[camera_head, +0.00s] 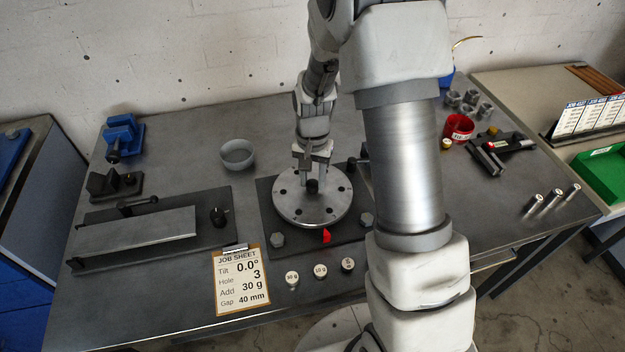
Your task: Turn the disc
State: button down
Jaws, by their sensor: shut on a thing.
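The disc (295,207) is a round metal plate with several dark holes. It lies flat on a dark base plate (267,229) in the middle of the table. My gripper (312,178) reaches down over the disc's back half and is shut on a dark knob (313,186) near the disc's middle. The knob is partly hidden by the fingers. A red pointer (327,236) stands on the base at the disc's front edge. A job sheet (240,281) reads tilt 0.0°, hole 3, add 30 g, gap 40 mm.
Several small labelled weights (320,271) lie in front of the base. A long fixture (135,234) with a flat plate is at left. A grey bowl (238,154) stands behind. A red cup (458,128) is at right. My arm hides part of the table's right side.

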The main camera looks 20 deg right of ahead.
jog(key=m, duration=0.4)
jog(key=shift+r+m, duration=0.1)
jog(key=shift+m, duration=0.2)
jog(key=m+p, duration=0.1)
jog(key=m, duration=0.2)
jog(key=shift+m+p, duration=0.3)
jog(key=shift+p, duration=0.1)
jog(key=m+p, duration=0.2)
jog(key=m, duration=0.2)
jog(key=shift+r, duration=0.1)
jog(key=shift+m+p, duration=0.85)
jog(key=shift+m, duration=0.75)
jog(key=c, duration=0.5)
grip_release()
